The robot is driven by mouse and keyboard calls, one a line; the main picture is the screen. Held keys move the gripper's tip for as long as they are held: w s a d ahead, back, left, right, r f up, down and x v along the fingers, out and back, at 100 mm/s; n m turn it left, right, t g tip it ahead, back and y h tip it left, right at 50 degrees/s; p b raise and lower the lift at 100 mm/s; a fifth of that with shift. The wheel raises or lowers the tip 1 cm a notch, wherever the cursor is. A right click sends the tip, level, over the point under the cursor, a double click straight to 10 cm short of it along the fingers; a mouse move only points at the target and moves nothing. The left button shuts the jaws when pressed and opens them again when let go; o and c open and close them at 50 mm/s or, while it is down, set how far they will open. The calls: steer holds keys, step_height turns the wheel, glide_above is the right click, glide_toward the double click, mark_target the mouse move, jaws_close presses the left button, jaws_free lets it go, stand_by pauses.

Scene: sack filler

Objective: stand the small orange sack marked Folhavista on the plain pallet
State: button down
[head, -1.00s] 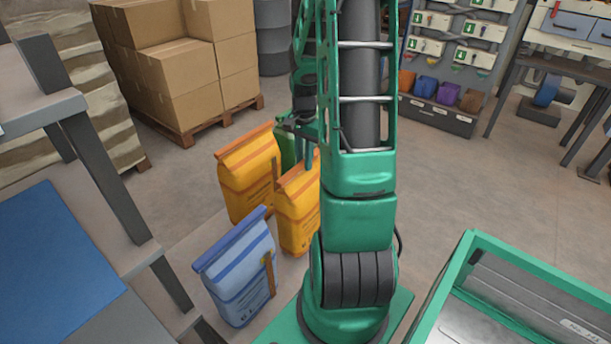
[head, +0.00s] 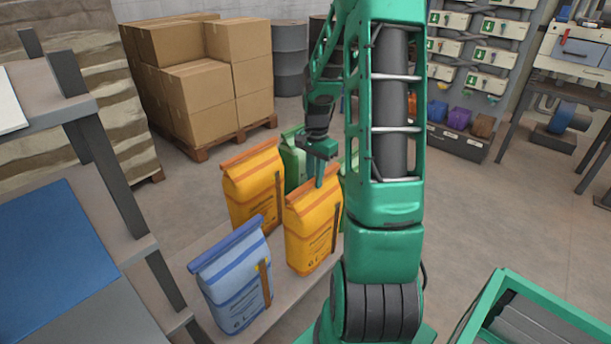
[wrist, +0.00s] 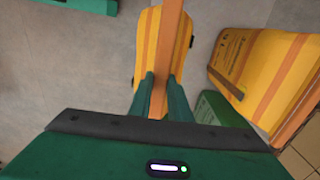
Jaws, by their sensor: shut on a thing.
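Two orange sacks stand behind a blue one in the head view. The front orange sack (head: 311,238) has a folded top and a dark side strap; its print is too small to read. My gripper (head: 320,178) is shut on its top fold. In the wrist view, both fingers (wrist: 159,95) pinch the fold of this upright sack (wrist: 151,48). The rear orange sack (head: 253,195) stands just behind and left; it also shows in the wrist view (wrist: 262,70), apart from the fingers. I cannot tell which sack reads Folhavista. No pallet is clearly recognisable as the plain one.
A blue sack (head: 236,285) stands front left and a green sack (head: 293,160) stands behind, partly hidden. Cartons (head: 190,95) fill a wooden pallet (head: 225,140) at the back. A grey frame (head: 120,205) is close at left, a green-rimmed bin (head: 480,305) at lower right. Floor at right is clear.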

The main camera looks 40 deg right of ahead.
steer(key=s+d, duration=0.2)
steer(key=s, duration=2.2)
steer(key=shift+s, duration=0.15)
steer(key=shift+a, duration=0.1)
